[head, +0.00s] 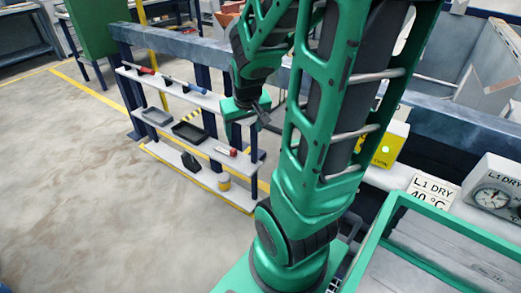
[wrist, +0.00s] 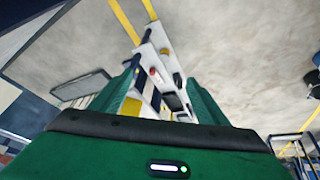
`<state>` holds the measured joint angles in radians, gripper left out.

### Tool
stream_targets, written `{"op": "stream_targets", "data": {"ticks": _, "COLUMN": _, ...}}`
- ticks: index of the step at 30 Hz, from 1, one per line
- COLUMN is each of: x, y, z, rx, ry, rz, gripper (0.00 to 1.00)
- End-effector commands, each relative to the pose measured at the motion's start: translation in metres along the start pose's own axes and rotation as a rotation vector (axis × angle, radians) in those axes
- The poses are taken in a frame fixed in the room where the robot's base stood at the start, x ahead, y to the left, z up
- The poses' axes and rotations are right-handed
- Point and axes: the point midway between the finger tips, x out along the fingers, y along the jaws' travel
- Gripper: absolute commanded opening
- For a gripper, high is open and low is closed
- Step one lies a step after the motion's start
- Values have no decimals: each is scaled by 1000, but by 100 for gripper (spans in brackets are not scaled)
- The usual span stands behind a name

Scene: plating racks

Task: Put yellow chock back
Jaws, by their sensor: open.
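My gripper (head: 262,112) is at the right end of the shelf rack, by its top shelf in the head view. In the wrist view its green fingers stand apart on both sides of the rack, and I see nothing held between them (wrist: 161,97). I cannot make out a yellow chock for certain. The yellow round piece also shows in the wrist view (wrist: 165,51). A yellow patch (wrist: 132,106) by the left finger is unclear.
A yellow box (head: 390,145) stands behind my arm, near a dial gauge (head: 492,197). The floor at left is clear.

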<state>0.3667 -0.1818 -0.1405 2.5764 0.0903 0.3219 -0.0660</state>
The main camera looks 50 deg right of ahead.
Motion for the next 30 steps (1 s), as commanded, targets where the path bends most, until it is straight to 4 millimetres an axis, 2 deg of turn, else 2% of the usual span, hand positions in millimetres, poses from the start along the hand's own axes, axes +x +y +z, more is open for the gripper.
{"op": "stream_targets", "data": {"ticks": 1, "x": -17, "y": -1, "z": 14, "rx": 8, "ry": -41, "rz": -8, "gripper": 69}}
{"op": "stream_targets", "data": {"ticks": 6, "x": -66, "y": -1, "z": 72, "rx": 39, "ry": -225, "rz": -34, "gripper": 69}}
{"op": "stream_targets", "data": {"ticks": 9, "x": -89, "y": -2, "z": 101, "rx": 52, "ry": -312, "rz": -50, "gripper": 69}}
{"op": "stream_targets", "data": {"ticks": 12, "x": -106, "y": -2, "z": 121, "rx": 61, "ry": -375, "rz": -62, "gripper": 69}}
{"op": "stream_targets", "data": {"ticks": 17, "x": -117, "y": -3, "z": 135, "rx": 66, "ry": -418, "rz": -70, "gripper": 69}}
{"op": "stream_targets", "data": {"ticks": 30, "x": -117, "y": -3, "z": 136, "rx": 66, "ry": -421, "rz": -69, "gripper": 69}}
